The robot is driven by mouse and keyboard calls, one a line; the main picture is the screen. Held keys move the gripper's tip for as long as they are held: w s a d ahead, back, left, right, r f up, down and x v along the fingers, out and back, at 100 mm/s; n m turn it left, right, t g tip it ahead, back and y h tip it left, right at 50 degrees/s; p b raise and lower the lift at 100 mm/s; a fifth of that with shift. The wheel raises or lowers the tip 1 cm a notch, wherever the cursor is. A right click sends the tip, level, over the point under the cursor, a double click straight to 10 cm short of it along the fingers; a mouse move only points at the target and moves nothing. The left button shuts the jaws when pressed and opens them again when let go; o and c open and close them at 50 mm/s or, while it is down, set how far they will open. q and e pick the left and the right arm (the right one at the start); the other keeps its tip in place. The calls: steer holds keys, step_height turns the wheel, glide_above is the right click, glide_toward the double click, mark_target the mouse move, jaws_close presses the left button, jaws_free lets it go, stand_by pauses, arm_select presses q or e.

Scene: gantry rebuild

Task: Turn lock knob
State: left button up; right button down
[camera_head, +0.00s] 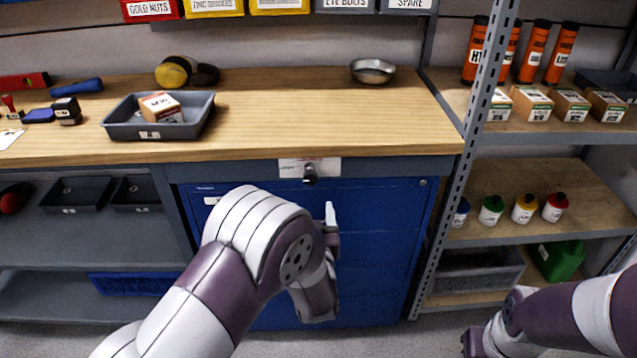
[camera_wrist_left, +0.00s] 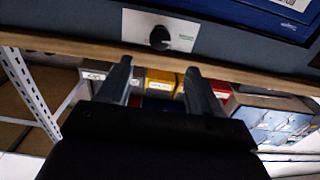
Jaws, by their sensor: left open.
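The black lock knob (camera_head: 310,174) sits on a white label plate (camera_head: 291,168) on the grey rail under the workbench top. It also shows in the left wrist view, on its plate, as a round dark knob (camera_wrist_left: 160,38). My left gripper (camera_head: 331,212) is below and slightly right of the knob in the head view, partly hidden by my own wrist. In the left wrist view its two fingers (camera_wrist_left: 158,66) are apart and empty, with the knob beyond the tips and between them in the picture. My right gripper (camera_head: 474,343) shows only in part at the lower right.
Blue drawers (camera_head: 385,230) lie below the knob, behind my left arm. The wooden worktop (camera_head: 300,110) overhangs above, with a grey tray (camera_head: 160,132) and a metal bowl (camera_head: 372,71) on it. A perforated metal shelf post (camera_head: 470,140) stands to the right.

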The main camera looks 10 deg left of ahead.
mark_target(311, 179)
arm_select(q)
steer(key=b+x, duration=0.1)
steer(key=x, duration=1.1)
steer(key=shift+w+a, duration=0.1)
steer(key=shift+w, duration=0.15)
steer(key=c, duration=1)
